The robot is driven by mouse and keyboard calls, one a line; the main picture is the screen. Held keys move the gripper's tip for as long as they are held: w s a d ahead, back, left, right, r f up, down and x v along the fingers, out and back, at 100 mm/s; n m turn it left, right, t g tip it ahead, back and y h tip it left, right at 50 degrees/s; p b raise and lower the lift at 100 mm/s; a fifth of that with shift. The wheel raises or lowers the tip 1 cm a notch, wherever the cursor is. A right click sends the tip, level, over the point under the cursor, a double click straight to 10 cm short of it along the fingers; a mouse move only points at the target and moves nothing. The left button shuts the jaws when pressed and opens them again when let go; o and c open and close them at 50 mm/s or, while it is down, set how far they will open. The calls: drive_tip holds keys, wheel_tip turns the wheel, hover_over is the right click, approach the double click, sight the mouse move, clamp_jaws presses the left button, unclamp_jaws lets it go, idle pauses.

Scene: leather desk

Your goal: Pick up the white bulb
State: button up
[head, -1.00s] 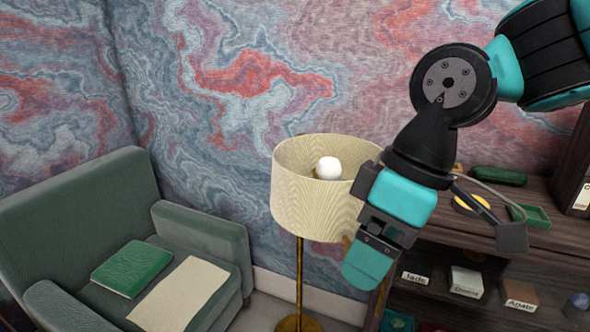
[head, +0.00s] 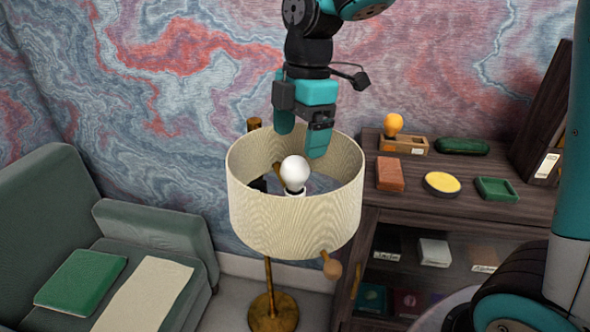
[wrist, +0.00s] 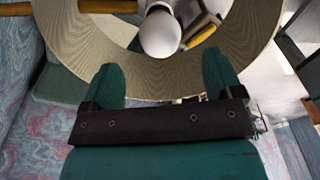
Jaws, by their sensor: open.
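The white bulb (head: 294,172) stands upright in a socket inside the cream lampshade (head: 297,232) of a floor lamp. My gripper (head: 300,146) is open and points down, over the shade's back part, above and a little behind the bulb in the head view. In the wrist view the white bulb (wrist: 160,34) lies ahead of my gripper (wrist: 165,75), in line with the gap between its two teal fingers. The fingers do not touch the bulb. The bulb's base is partly hidden.
A yellow bulb (head: 393,125) sits in a wooden holder (head: 404,144) on the dark shelf (head: 420,205) at right, near a red block (head: 390,174), a yellow dish (head: 442,183) and a green tray (head: 497,189). A green armchair (head: 50,190) is at left. The shade's rim surrounds the bulb.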

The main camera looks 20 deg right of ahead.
sight(296, 158)
drive_tip(key=f+p, duration=0.1)
drive_tip(key=f, duration=0.4)
drive_tip(key=a+f+p, duration=0.1)
drive_tip(key=f, duration=0.1)
drive_tip(key=shift+s+f+p, duration=0.1)
drive_tip(key=shift+f+p, duration=0.2)
drive_tip(key=shift+f, duration=0.05)
drive_tip(key=shift+c, duration=0.4)
drive_tip(key=c, duration=0.9)
